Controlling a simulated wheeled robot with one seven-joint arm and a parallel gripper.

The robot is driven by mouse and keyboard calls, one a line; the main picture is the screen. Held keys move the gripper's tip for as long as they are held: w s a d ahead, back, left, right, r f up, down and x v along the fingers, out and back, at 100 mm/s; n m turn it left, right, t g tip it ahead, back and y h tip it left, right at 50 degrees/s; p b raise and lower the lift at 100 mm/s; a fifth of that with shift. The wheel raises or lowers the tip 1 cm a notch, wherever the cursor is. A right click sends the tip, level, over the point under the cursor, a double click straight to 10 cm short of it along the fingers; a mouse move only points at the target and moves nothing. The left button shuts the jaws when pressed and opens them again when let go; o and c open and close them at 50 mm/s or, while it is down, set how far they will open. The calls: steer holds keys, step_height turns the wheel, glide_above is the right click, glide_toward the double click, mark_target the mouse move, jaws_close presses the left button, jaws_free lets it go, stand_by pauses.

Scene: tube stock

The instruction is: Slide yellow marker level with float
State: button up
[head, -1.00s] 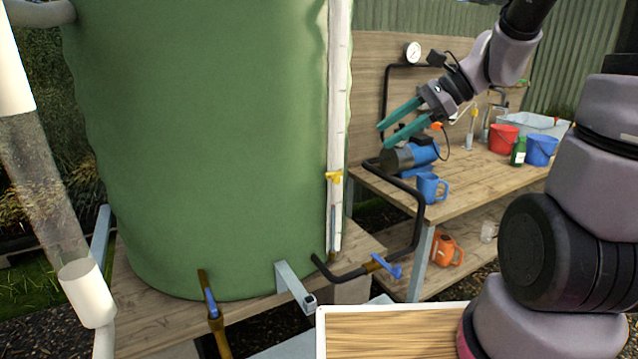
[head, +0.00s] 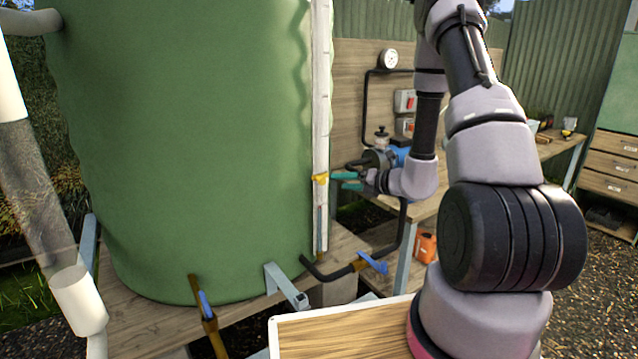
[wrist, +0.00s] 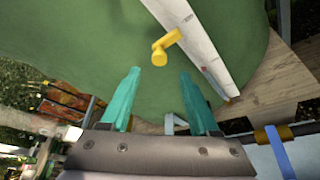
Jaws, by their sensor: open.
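The yellow marker (head: 320,179) sits on the pale gauge strip (head: 321,100) that runs upright down the side of the green tank. In the wrist view its knob (wrist: 159,53) points toward me. My gripper (head: 337,181) is open and empty, with teal fingers just right of the marker in the head view. In the wrist view the marker is just beyond the gap between the fingertips (wrist: 160,73), apart from both. A bluish column (head: 320,228) shows in the lower gauge, below the marker. The float is too small to make out for certain.
The green tank (head: 190,130) stands on a wooden platform (head: 150,317). A black pipe with a blue-handled valve (head: 372,263) runs low beside the gauge. A workbench with a pump and dial (head: 388,59) stands behind my arm. An orange can (head: 425,247) sits on its lower shelf.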

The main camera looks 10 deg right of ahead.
mark_target(324, 181)
steer(key=x, duration=0.9)
jaws_close()
steer(key=shift+d, duration=0.15)
stand_by(1.1)
